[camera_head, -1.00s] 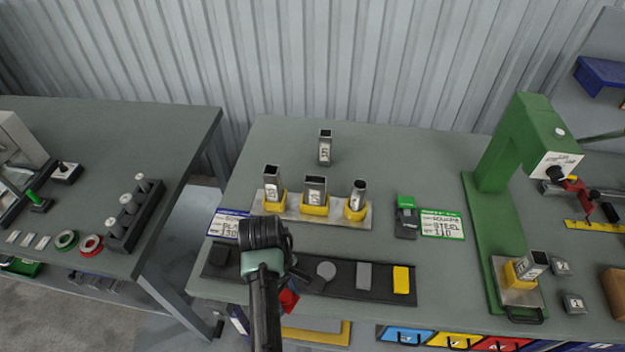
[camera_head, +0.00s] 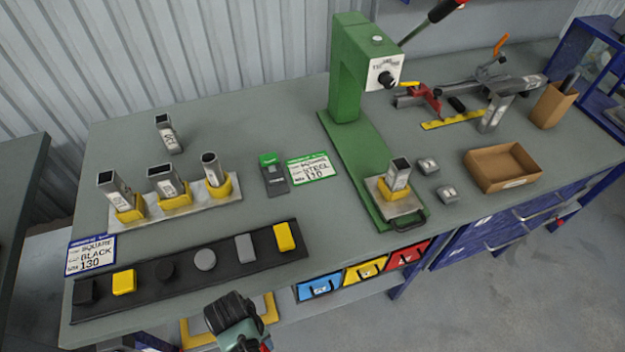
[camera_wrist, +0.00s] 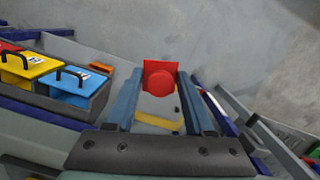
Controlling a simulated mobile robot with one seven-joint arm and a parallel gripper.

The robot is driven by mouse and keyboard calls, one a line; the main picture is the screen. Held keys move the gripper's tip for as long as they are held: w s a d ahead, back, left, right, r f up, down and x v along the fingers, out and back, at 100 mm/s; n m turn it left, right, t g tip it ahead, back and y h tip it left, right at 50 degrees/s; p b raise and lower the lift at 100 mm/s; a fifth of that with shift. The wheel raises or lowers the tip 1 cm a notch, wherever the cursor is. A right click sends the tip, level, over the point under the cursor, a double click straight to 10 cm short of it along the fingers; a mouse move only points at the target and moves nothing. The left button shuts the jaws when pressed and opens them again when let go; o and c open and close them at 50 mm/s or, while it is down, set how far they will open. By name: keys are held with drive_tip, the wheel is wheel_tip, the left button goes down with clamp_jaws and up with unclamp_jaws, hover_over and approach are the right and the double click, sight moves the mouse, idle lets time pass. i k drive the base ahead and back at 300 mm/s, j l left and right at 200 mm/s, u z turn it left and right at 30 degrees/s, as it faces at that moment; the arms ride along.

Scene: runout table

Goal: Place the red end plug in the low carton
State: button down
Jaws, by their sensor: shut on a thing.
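The red end plug (camera_wrist: 162,80) shows in the wrist view between the two fingertips of my gripper (camera_wrist: 160,92), which is shut on it. Its square red plate and rounded boss face the camera. In the head view my wrist hangs at the bottom edge, in front of the table, and only a sliver of red (camera_head: 266,345) shows beside it. The low carton (camera_head: 484,182) is a shallow, open brown cardboard box at the right of the table. Its visible inside looks empty. The gripper is well to the left of it and apart from it.
A green press (camera_head: 350,75) stands between the black plug strip (camera_head: 205,285) and the carton. Tubes in yellow holders stand on a plate (camera_head: 150,222) at left. Two small metal blocks (camera_head: 447,193) lie left of the carton. A tall carton (camera_head: 552,106) stands behind it.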

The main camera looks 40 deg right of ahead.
sight(499, 171)
drive_tip(key=k+l+z, duration=0.1)
drive_tip(key=l, duration=0.55)
drive_tip(key=k+l+z, duration=0.1)
drive_tip(key=l, duration=0.5)
drive_tip(key=k+l+z, duration=0.1)
drive_tip(key=l, duration=0.55)
